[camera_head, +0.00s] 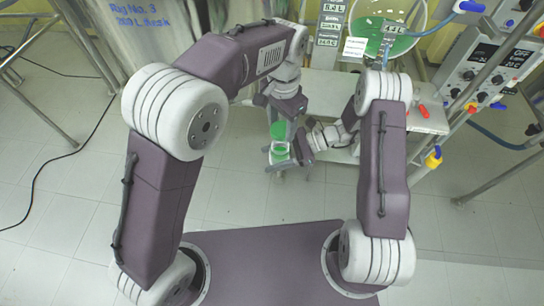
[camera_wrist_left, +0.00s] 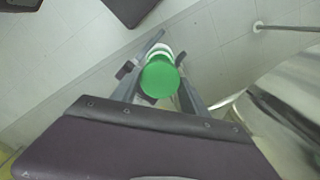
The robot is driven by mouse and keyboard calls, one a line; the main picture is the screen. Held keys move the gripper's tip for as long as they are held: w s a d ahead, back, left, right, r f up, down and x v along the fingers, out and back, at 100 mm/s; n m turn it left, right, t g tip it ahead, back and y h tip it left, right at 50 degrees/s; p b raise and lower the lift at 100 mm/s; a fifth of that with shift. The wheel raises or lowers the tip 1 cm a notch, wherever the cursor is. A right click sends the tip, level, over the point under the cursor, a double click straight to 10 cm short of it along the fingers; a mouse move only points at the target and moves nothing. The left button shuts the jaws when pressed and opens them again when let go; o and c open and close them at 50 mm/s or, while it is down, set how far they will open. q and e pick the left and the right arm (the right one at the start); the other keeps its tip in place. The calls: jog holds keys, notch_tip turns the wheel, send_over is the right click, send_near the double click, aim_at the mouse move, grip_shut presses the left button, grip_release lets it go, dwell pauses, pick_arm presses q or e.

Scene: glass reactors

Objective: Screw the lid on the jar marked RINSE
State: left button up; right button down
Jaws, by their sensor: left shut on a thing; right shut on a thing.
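A green round lid (camera_head: 278,130) is between the fingers of my left gripper (camera_head: 279,134), which reaches down from above and is shut on it. In the left wrist view, the lid (camera_wrist_left: 160,78) shows as a green disc between the fingers. A small pale jar (camera_head: 280,158) with some green on it is just below, in my right gripper (camera_head: 286,152), which comes in from the right and is shut on it. The lid is above the jar or close against it; I cannot tell if they touch. Fingers hide part of the jar, and no marking on it is readable.
A bench (camera_head: 428,118) with a red-handled fitting stands behind my right arm. A glass reactor (camera_head: 400,42) with green liquid and a control box (camera_head: 490,62) are at the upper right. Metal frame legs stand at both sides. The tiled floor in front is clear.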

aim_at(280, 153)
pick_arm(q)
jog(key=shift+f, duration=1.9)
jog(key=shift+f, duration=0.85)
jog(key=shift+f, duration=0.55)
